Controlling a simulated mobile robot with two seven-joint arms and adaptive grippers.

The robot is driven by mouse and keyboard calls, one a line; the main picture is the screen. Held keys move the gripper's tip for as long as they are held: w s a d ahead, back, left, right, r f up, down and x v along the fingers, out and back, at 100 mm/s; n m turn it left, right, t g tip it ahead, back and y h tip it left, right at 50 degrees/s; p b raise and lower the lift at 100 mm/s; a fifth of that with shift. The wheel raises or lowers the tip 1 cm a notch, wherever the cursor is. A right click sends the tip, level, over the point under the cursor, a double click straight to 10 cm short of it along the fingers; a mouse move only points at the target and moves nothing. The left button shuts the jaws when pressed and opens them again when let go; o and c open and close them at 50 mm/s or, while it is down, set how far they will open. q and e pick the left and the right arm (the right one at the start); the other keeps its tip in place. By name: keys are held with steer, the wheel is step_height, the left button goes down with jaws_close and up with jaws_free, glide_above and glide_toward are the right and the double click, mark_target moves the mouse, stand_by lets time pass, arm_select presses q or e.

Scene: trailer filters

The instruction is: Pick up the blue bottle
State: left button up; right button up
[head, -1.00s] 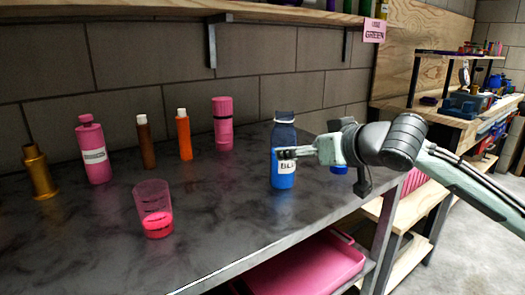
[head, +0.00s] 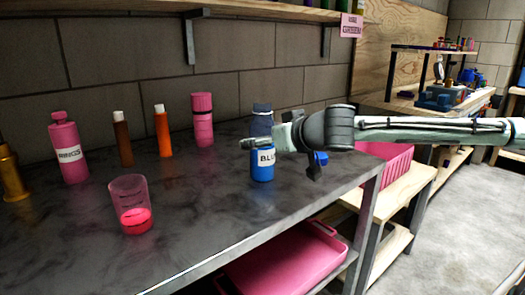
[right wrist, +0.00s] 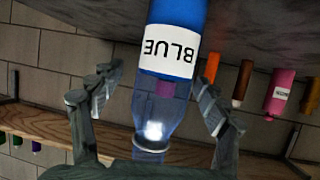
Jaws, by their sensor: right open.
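In the right wrist view, which is upside down, the bottle (right wrist: 178,50) lies between the two spread fingers of my right gripper (right wrist: 155,100). The right gripper is open, with gaps visible between fingers and bottle. My left gripper is not in view.
A pink bottle (head: 68,150), brown bottle (head: 123,140), orange bottle (head: 162,132) and pink container (head: 202,122) stand toward the back. A clear cup with pink liquid (head: 131,205) stands nearer the front. A shelf (head: 250,13) runs above. The table's front middle is clear.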

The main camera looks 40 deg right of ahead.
mark_target(261, 121)
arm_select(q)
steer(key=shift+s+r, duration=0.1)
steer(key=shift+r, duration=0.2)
arm_select(e)
steer(key=shift+w+a, duration=0.15)
steer(key=shift+w, duration=0.1)
steer(key=c, duration=1.5)
steer(key=shift+r, duration=0.2)
steer(key=shift+r+p, duration=0.3)
steer(key=shift+r, duration=0.9)
steer(key=shift+s+a+r, duration=0.1)
steer(key=shift+a+r, duration=0.6)
steer(key=shift+r, duration=0.3)
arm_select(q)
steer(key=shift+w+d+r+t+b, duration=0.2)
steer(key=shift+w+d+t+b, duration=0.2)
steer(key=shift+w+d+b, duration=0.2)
arm_select(e)
steer(key=a+r, duration=0.6)
steer(key=a, duration=0.4)
steer(key=shift+s+a, duration=0.15)
steer(key=shift+s, duration=0.3)
